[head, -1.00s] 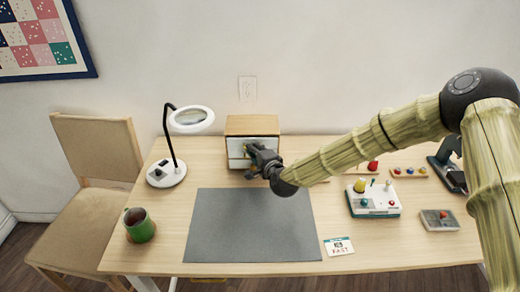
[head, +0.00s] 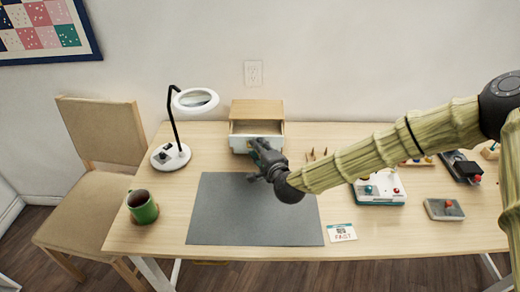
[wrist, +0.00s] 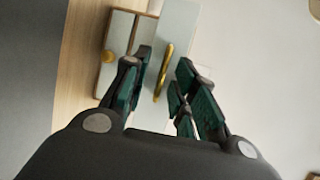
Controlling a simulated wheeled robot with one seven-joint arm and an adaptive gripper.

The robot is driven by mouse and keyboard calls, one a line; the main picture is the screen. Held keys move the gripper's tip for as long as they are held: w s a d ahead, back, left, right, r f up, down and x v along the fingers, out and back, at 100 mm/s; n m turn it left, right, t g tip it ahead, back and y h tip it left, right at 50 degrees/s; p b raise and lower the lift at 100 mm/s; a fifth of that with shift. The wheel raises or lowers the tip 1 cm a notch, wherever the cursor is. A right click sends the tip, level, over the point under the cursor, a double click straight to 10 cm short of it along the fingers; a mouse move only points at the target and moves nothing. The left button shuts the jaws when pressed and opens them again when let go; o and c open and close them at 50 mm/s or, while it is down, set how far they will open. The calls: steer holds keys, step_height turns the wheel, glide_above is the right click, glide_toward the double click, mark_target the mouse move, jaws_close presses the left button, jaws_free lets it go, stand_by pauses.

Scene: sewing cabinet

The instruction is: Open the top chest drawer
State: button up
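The small wooden chest (head: 256,108) stands at the back of the table. Its top drawer (head: 239,143) sticks out toward me, with a grey-white inside showing behind its front. In the wrist view, the drawer's pale front (wrist: 178,30) carries a brass bar handle (wrist: 163,72). A lower pale front with a round yellow knob (wrist: 107,57) shows beside it. My gripper (head: 259,146) is in front of the chest, and the wrist view shows its fingers (wrist: 164,70) apart, one on each side of the bar handle. I cannot tell whether they touch it.
A magnifier lamp (head: 195,100) stands left of the chest, and a green mug (head: 143,208) is at the front left. A grey mat (head: 230,222) lies in front of the chest. A white control box (head: 380,192) and small parts sit to the right, under and beside my arm.

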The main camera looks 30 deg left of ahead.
steer(key=shift+d, duration=0.15)
steer(key=v, duration=1.2)
stand_by(0.3)
